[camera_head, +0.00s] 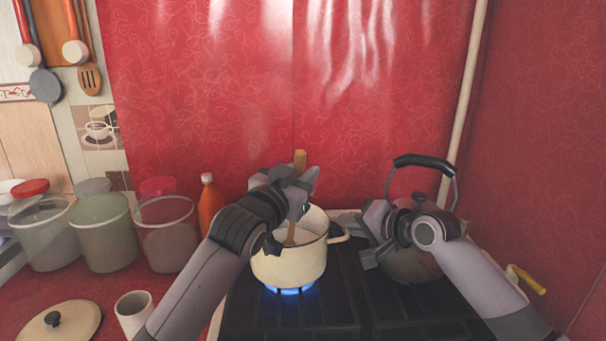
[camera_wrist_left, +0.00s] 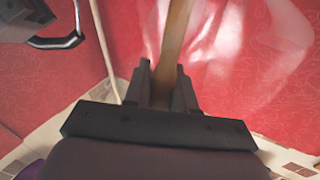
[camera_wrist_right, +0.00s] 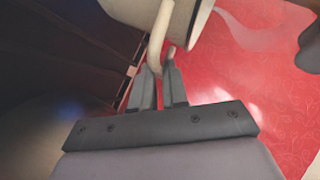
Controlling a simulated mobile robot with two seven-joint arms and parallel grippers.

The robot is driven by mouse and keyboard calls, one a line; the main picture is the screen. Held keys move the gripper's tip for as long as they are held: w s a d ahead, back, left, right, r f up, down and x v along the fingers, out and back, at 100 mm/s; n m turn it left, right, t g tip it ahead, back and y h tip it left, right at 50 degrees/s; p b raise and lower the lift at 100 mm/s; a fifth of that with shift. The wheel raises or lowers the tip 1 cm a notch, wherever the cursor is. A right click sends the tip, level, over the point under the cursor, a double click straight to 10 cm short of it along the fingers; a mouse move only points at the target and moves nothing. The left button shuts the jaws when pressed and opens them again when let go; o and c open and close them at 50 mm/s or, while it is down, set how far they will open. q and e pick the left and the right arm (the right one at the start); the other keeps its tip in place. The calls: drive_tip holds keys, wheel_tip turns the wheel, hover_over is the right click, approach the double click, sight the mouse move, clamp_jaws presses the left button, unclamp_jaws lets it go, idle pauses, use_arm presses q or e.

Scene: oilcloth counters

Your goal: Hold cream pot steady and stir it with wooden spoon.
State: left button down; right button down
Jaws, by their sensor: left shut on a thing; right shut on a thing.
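The cream pot (camera_head: 290,265) sits on the lit burner of the stove, upright, with a loop handle (camera_head: 339,236) on its right. My left gripper (camera_head: 303,190) is above the pot, shut on the wooden spoon (camera_head: 299,160). The spoon's handle rises above the gripper, and its lower part goes down into the pot; its bowl end is hidden. The spoon also shows between the fingers in the left wrist view (camera_wrist_left: 174,45). My right gripper (camera_head: 368,250) is right of the pot. In the right wrist view its fingers (camera_wrist_right: 160,75) are shut on the pot's cream handle (camera_wrist_right: 158,40).
A kettle (camera_head: 415,265) with a black handle stands on the stove behind my right arm. Blue flame (camera_head: 290,291) burns under the pot. An orange bottle (camera_head: 209,204), several jars, a white cup (camera_head: 134,312) and a lid (camera_head: 58,325) stand at left.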

use_arm(q)
drive_tip(key=shift+r, duration=0.1)
wheel_tip(320, 180, up, 11)
drive_tip(key=s+d, duration=0.1)
drive_tip(key=s, duration=0.1)
idle(0.9)
drive_tip(key=shift+d+r, duration=0.1)
idle(0.7)
wheel_tip(320, 180, up, 5)
drive_tip(key=shift+f, duration=0.1)
idle(0.4)
idle(0.8)
use_arm(e)
drive_tip(key=c, duration=1.1)
unclamp_jaws()
